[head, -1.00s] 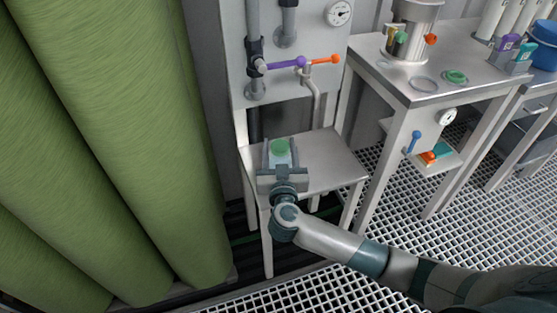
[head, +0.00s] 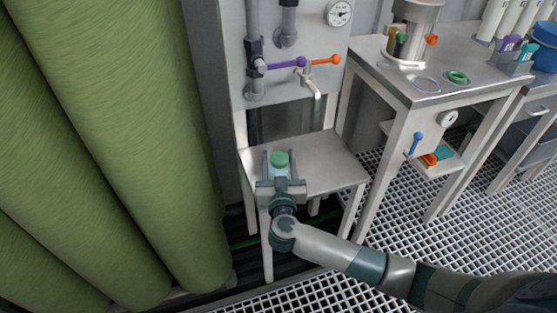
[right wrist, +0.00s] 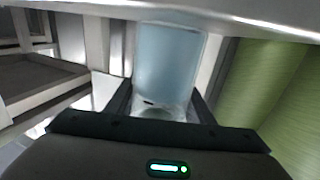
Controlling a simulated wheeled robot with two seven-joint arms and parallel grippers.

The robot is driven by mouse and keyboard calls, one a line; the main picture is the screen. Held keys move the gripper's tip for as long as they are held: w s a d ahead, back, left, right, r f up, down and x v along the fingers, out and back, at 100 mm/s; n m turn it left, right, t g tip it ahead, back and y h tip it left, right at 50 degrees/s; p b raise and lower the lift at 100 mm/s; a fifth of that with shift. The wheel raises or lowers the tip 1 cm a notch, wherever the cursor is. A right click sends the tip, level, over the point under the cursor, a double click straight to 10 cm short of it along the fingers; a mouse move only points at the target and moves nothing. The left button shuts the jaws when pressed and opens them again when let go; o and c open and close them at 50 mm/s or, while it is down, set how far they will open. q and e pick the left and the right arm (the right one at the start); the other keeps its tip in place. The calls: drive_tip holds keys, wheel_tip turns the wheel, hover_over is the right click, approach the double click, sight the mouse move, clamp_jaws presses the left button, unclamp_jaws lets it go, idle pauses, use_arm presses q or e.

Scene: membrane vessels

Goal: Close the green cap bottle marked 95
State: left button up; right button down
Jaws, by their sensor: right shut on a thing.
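A small pale-blue bottle (head: 280,171) with a green cap (head: 280,158) on its top is at the left part of the low steel stand. My right gripper (head: 279,166) is shut on the bottle, one finger on each side. In the right wrist view the bluish translucent bottle (right wrist: 168,65) shows between the two dark fingers (right wrist: 160,108); its cap is not visible there. I cannot read a marking, nor tell how tight the cap sits. My left gripper is not in view.
The low steel stand (head: 325,165) is bare to the right of the bottle. Behind it a panel carries a purple-handled valve (head: 285,63) and a tap (head: 312,82). Green cylinders (head: 150,150) stand close at left. A steel table (head: 420,90) at right holds a green ring (head: 457,77).

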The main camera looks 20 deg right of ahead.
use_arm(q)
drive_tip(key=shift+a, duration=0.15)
use_arm(e)
drive_tip(key=c, duration=0.9)
unclamp_jaws()
drive_tip(key=shift+f, duration=0.1)
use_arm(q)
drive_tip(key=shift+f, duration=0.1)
use_arm(e)
drive_tip(key=shift+s, duration=0.3)
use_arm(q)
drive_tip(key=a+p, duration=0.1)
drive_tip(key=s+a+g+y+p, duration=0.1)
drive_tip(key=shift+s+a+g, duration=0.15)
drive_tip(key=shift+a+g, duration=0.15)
use_arm(e)
drive_tip(key=v, duration=1.1)
drive_tip(key=shift+s+a, duration=0.1)
drive_tip(key=shift+s, duration=0.1)
